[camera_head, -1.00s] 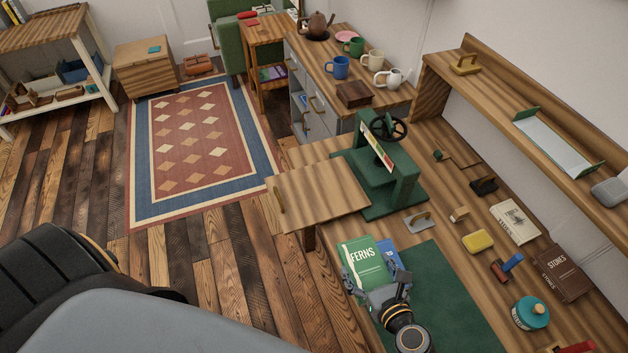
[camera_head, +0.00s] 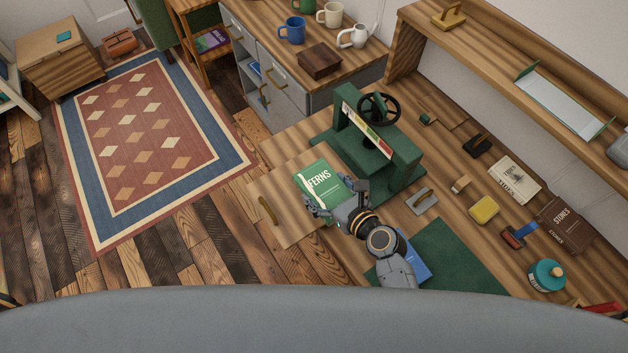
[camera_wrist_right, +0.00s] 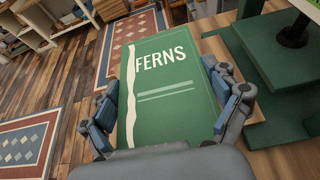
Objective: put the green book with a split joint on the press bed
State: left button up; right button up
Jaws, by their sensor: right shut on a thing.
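The green book (camera_head: 318,182), titled FERNS, has a pale jagged line down its left side. My right gripper (camera_head: 338,202) is shut on it, with a finger on each side in the right wrist view (camera_wrist_right: 165,112). In the head view the book is over the pull-out board, left of the green press (camera_head: 372,150); I cannot tell whether it touches the board. The press has a dark handwheel on top, and its bed (camera_head: 385,178) is partly hidden behind the press frame. My left gripper is out of view.
The wooden board (camera_head: 285,222) with a handle juts out from the bench. A blue book (camera_head: 412,262) lies on the green mat (camera_head: 455,262). A trowel-like tool (camera_head: 423,202), yellow block (camera_head: 484,209), pale book (camera_head: 514,180), brown STONES book (camera_head: 566,226) and teal jar (camera_head: 546,275) are to the right.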

aim_at(321, 179)
jog(key=w+f+b, duration=0.1)
jog(key=w, duration=0.1)
jog(key=w+a+f+b, duration=0.1)
jog(key=w+f+b, duration=0.1)
jog(key=shift+w, duration=0.25)
jog(key=w+f+b, duration=0.1)
jog(key=b, duration=0.1)
jog(key=w+f+b, duration=0.1)
jog(key=f, duration=0.1)
jog(key=shift+w+a+b, duration=0.25)
jog(key=shift+a+b, duration=0.15)
jog(key=shift+w+f+b, duration=0.4)
jog(key=shift+w+b, duration=0.1)
jog(key=shift+b, duration=0.1)
jog(key=f+b, duration=0.2)
jog(key=b, duration=0.1)
jog(key=f+b, duration=0.2)
jog(key=shift+w+a+f, duration=0.1)
jog(key=shift+w+a, duration=0.05)
jog(key=shift+w, duration=0.2)
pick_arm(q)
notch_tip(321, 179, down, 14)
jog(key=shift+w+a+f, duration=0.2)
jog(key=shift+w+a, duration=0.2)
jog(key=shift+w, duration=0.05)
pick_arm(e)
jog(key=shift+r, duration=0.2)
jog(key=shift+f, duration=0.1)
